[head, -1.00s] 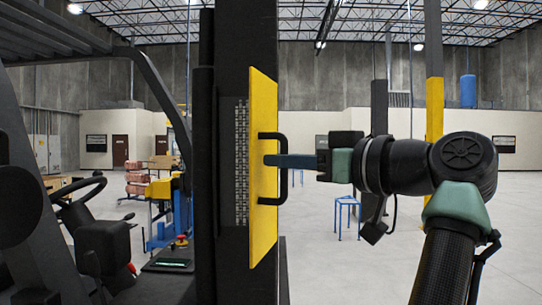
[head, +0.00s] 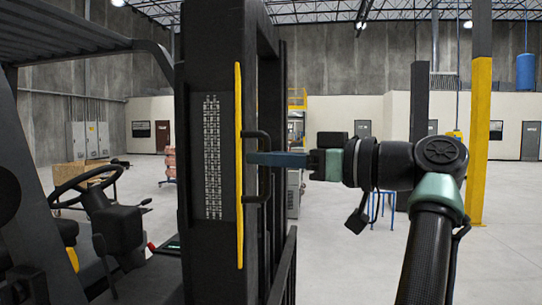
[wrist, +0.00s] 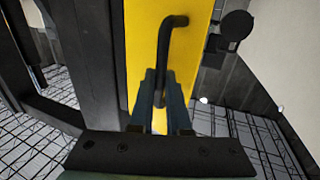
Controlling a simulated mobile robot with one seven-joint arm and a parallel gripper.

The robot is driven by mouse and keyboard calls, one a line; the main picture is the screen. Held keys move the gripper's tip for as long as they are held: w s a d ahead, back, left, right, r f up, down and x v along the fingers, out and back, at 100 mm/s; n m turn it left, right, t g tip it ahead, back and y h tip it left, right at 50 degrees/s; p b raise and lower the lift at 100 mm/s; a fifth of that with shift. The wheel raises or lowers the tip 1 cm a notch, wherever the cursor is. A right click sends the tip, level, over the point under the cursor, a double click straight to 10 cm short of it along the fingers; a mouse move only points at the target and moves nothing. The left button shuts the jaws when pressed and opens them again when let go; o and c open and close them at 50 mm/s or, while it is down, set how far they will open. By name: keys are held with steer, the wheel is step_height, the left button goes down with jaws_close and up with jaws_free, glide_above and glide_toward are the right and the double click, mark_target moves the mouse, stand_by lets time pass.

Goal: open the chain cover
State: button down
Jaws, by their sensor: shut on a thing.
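The yellow chain cover (head: 239,165) stands on the forklift's black mast, swung out so that I see it nearly edge-on in the head view. Its black handle (head: 262,150) sticks out to the right. The chain (head: 212,150) shows bare to the left of the cover. My gripper (head: 253,158) is shut on the handle, with its blue fingers reaching in from the right. In the wrist view the fingers (wrist: 161,88) lie on both sides of the handle (wrist: 165,35), in front of the yellow cover (wrist: 198,25).
The forklift mast (head: 190,120) stands directly left of the cover, with the steering wheel (head: 85,185) and cab further left. A yellow-and-black post (head: 480,120) and a blue stool (head: 380,205) stand behind my arm. The floor to the right is open.

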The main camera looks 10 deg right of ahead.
steer(key=shift+r, duration=0.2)
steer(key=c, duration=1.2)
jaws_free()
steer(key=shift+a, duration=0.1)
steer(key=o, duration=0.3)
steer(key=shift+w+a+f, duration=0.1)
steer(key=shift+w+f, duration=0.05)
steer(key=shift+f, duration=0.05)
steer(key=b+v, duration=0.5)
steer(key=v, duration=0.8)
